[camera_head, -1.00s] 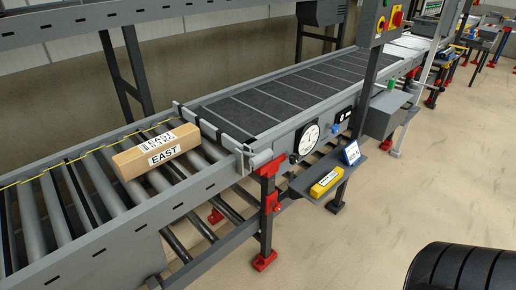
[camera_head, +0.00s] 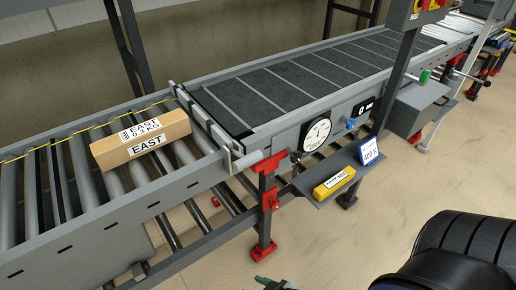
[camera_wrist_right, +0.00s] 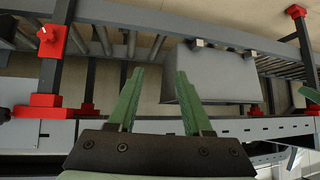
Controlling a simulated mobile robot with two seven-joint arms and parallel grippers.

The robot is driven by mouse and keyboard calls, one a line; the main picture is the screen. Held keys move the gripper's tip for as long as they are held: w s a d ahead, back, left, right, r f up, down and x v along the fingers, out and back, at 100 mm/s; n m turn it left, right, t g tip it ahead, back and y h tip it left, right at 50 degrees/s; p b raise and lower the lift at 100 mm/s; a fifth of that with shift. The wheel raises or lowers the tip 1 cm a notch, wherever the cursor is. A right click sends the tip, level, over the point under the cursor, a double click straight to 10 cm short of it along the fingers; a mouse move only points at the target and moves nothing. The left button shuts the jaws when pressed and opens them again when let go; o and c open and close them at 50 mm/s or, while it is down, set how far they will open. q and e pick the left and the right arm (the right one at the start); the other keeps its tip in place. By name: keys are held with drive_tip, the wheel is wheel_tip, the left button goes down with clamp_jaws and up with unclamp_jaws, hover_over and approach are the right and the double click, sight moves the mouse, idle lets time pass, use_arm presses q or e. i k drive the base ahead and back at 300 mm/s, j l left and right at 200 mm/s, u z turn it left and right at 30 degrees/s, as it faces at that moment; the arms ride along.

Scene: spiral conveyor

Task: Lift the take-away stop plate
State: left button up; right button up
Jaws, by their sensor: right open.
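A grey cross plate with hooked ends (camera_head: 206,122) stands across the conveyor, between the rollers and the dark belt; it looks like the stop plate. A cardboard box marked EAST (camera_head: 140,139) lies on the rollers to its left, apart from it. My right gripper's green tip (camera_head: 273,284) just shows at the bottom edge of the head view, below and in front of the conveyor. In the right wrist view my right gripper (camera_wrist_right: 158,72) is open, with nothing between its green fingers. My left gripper is not in view.
A round dial (camera_head: 317,133) is on the conveyor's side. Below it a shelf carries a yellow block (camera_head: 334,183) and a 400 N sign (camera_head: 371,152). A red-clamped leg (camera_head: 265,210) stands nearby. A grey box (camera_wrist_right: 218,76) shows beyond my right fingers.

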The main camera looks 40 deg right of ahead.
sight(244, 161)
drive_tip(key=i+l, duration=0.1)
drive_tip(key=l, duration=0.55)
drive_tip(key=i+l, duration=0.1)
drive_tip(key=l, duration=0.6)
